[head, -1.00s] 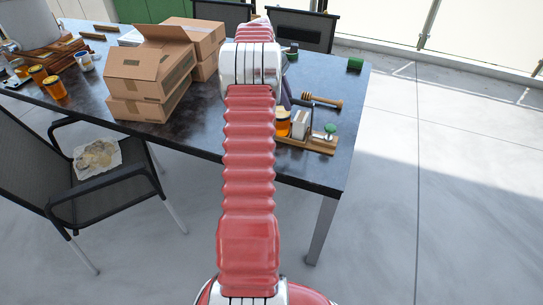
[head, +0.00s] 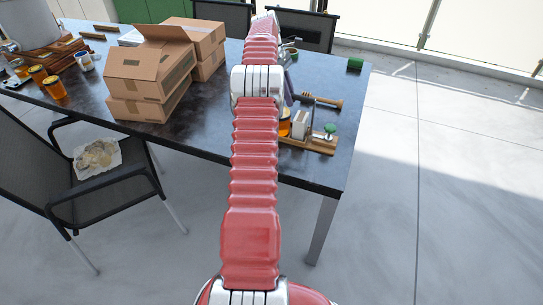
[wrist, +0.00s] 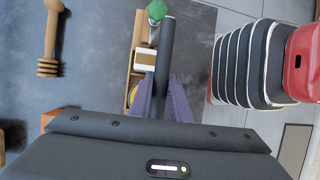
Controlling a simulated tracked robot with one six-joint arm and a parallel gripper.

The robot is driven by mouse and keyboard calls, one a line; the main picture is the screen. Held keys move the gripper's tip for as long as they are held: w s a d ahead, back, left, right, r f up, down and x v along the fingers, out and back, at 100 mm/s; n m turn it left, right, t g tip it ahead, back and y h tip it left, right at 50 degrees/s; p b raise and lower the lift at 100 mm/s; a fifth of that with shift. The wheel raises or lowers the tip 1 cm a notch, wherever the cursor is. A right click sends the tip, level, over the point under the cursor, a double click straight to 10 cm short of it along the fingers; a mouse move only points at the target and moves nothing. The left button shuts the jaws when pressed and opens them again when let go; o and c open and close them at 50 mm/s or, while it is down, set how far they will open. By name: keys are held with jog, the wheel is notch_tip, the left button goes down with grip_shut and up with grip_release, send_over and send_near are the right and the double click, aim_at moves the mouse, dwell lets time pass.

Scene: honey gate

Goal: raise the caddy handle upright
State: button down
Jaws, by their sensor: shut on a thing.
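The wooden caddy (head: 322,146) stands near the right end of the dark table, holding an amber jar (head: 284,126), a white box (head: 300,123) and a green-topped item (head: 330,128). It also shows in the wrist view (wrist: 134,76), partly covered by my gripper. The dark bar-like caddy handle (wrist: 166,45) runs between the purple fingers of my gripper (wrist: 166,98), which is shut on it. The handle stands out over the caddy toward the wrist camera; its exact tilt cannot be told. In the head view my arm hides most of the grip.
Cardboard boxes (head: 150,85) stand left of my arm. A chair (head: 95,170) stands at the table's front left.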

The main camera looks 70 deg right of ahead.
jog(key=shift+f, duration=0.1)
jog(key=c, duration=1.9)
grip_release()
jog(key=shift+a+r, duration=0.15)
jog(key=shift+r, duration=1.9)
jog(key=shift+a+r, duration=0.1)
jog(key=shift+r, duration=1.9)
jog(key=shift+w+r, duration=0.1)
